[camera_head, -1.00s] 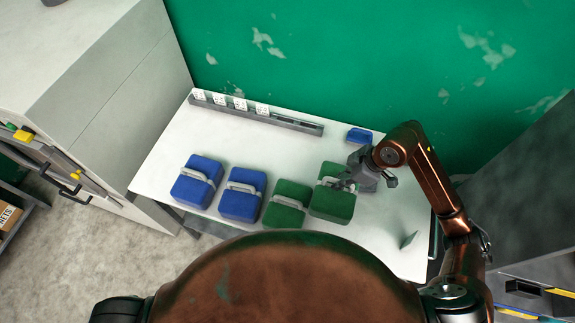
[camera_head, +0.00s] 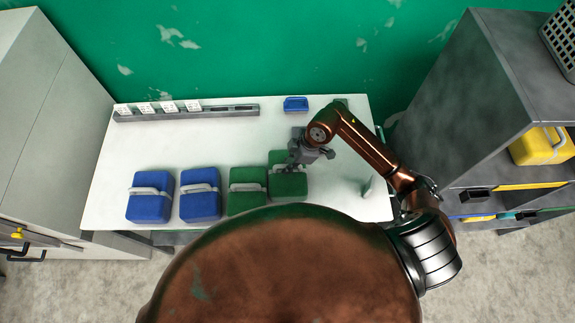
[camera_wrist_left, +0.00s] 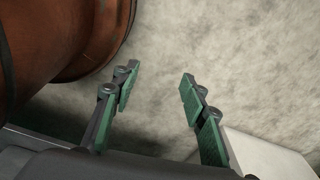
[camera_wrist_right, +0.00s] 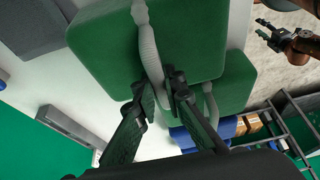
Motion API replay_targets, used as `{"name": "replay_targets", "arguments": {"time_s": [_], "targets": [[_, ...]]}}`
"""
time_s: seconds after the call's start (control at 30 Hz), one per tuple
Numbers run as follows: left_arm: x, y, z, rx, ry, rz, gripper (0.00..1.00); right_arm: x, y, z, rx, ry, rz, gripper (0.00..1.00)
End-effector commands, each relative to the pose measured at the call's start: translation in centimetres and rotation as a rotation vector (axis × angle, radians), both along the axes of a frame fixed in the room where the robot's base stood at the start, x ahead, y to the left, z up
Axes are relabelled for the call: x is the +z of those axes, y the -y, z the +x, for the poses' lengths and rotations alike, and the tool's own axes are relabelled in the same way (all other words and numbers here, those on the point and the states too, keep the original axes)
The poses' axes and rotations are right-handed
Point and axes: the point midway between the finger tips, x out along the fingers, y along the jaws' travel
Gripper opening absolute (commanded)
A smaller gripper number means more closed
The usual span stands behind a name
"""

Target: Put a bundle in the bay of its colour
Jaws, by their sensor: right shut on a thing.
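The right-hand green bundle (camera_head: 290,187) is at the right end of the row on the white table (camera_head: 225,140). My right gripper (camera_head: 291,168) is shut on its pale strap, which shows between the fingers (camera_wrist_right: 158,88) in the right wrist view. I cannot tell whether it is lifted. Another green bundle (camera_head: 248,203) stands beside it, with two blue bundles (camera_head: 200,206) (camera_head: 149,207) farther left. My left gripper (camera_wrist_left: 160,73) is open and empty above bare floor in the left wrist view.
A grey cabinet (camera_head: 450,125) on the right has a yellow bundle (camera_head: 545,147) and yellow, blue and teal edges. A rack with white tags (camera_head: 185,110) and a small blue block (camera_head: 296,104) lie along the table's back. A pale cabinet (camera_head: 50,110) stands left. The table's middle is clear.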

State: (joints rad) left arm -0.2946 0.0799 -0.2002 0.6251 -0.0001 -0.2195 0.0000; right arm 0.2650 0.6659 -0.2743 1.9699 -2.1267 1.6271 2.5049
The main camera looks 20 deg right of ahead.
Motion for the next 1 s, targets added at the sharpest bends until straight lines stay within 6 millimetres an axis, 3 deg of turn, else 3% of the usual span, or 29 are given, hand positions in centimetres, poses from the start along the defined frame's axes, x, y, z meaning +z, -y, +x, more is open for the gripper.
{"name": "replay_targets", "arguments": {"time_s": [0.37,0.4,0.63,1.0], "targets": [[-0.1,-0.05,-1.04,0.002,-0.014,0.001,0.4,-0.37,-0.01,0.11,0.0,0.004,0.001,0.0],[-0.09,-0.05,-1.04,0.002,-0.014,0.001,0.4,-0.48,0.03,0.06,-0.001,0.002,-0.001,0.12],[-0.09,-0.05,-1.03,0.002,-0.014,0.001,0.4,-0.46,0.03,0.06,-0.001,0.002,-0.001,0.27],[0.0,-0.04,-0.93,0.002,-0.012,0.0,0.4,-0.12,0.02,0.08,0.0,0.002,0.0,0.27]]}}
